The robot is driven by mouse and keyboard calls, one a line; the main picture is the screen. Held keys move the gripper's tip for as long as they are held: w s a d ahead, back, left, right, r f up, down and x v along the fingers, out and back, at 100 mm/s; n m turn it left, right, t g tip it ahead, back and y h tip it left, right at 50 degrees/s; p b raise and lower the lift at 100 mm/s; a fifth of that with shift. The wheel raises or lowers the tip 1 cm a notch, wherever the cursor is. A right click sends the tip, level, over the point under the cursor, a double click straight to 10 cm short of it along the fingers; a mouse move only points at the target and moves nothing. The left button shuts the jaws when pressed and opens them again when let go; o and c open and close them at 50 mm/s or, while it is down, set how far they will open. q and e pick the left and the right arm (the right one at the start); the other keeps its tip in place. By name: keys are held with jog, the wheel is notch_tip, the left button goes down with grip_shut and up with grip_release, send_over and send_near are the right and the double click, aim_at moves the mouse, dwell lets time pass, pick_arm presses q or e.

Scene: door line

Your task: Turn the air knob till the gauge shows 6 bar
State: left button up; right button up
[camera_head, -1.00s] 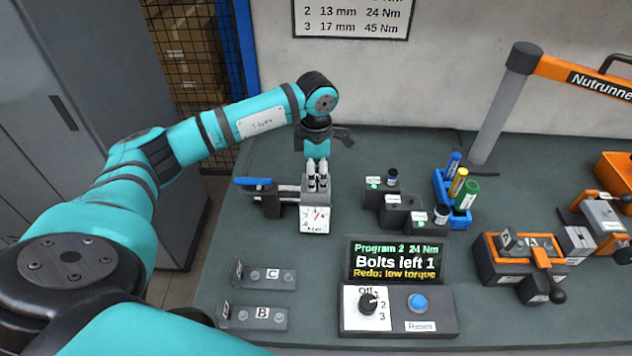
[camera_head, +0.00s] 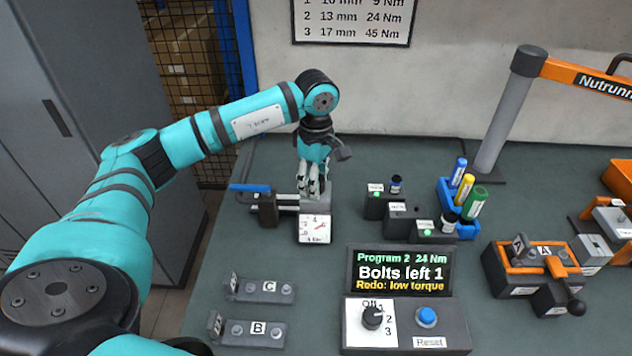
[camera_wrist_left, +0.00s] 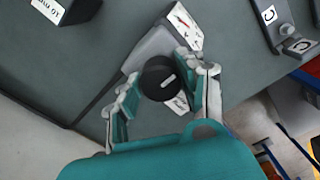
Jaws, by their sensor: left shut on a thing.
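The air knob (camera_wrist_left: 160,78) is a round black knob with a white mark, on a grey block. My left gripper (camera_wrist_left: 161,74) is shut on it, with fingers at its two sides in the left wrist view. In the head view my left gripper (camera_head: 313,178) points down over the block and hides the knob. The gauge (camera_head: 314,230) is a white square dial with a red needle pointing to the upper right; its figures are too small to read surely. The gauge also shows in the left wrist view (camera_wrist_left: 181,22). My right gripper is not in view.
A blue-handled valve (camera_head: 262,200) stands just left of the block. A display (camera_head: 399,271) reading "Bolts left 1" and a selector box (camera_head: 405,327) stand in front. Socket blocks (camera_head: 403,221) and a blue bin (camera_head: 458,210) are to the right.

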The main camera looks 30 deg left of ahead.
pick_arm(q)
jog(key=shift+r, duration=0.1)
jog(key=o, duration=1.2)
notch_tip(320, 180, up, 12)
dwell(0.3)
